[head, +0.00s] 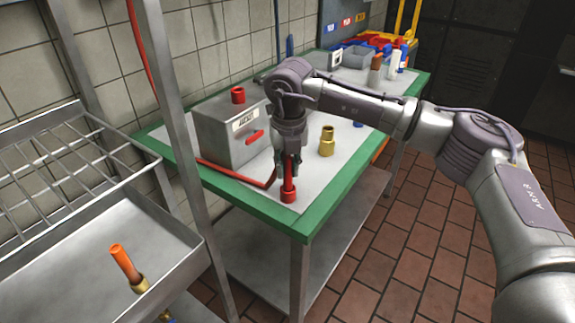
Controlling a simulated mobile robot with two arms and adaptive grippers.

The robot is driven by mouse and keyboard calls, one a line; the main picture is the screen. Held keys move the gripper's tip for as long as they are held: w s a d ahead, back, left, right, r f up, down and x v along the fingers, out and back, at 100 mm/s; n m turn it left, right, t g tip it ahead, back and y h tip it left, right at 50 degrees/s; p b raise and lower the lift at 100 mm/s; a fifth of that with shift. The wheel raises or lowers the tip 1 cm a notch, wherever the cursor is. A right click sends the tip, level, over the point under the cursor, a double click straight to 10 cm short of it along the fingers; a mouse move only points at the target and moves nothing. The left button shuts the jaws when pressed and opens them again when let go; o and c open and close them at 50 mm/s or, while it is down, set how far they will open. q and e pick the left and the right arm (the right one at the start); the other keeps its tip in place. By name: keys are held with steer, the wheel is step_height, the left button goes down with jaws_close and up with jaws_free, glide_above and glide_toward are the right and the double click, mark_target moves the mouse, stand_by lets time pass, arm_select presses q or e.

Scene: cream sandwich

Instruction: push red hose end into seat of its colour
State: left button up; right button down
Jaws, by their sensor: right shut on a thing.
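My right gripper (288,161) points down over the near end of the green-edged worktop (262,208). It is shut on the red hose end (289,178), which hangs upright below the fingers. A wider red collar (288,196) shows at its lower tip; I cannot tell whether it touches the worktop or belongs to the hose end. The red hose (236,178) runs low along the worktop towards the gripper. A short red cylinder (238,95) stands on top of the grey box (222,138), open at the top. My left gripper is not in view.
The grey box has a red lever (254,137) on its front. A brass fitting (327,141) stands right of my gripper. A metal post (180,130) and wire rack (60,165) stand left. An orange-tipped brass piece (126,264) is in the foreground. Coloured items crowd the far end.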

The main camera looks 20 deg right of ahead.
steer(key=shift+f+b, duration=0.75)
steer(key=shift+f, duration=0.4)
steer(key=shift+f, duration=0.1)
steer(key=shift+f, duration=0.1)
steer(key=c, duration=0.9)
jaws_free()
steer(key=shift+c, duration=0.2)
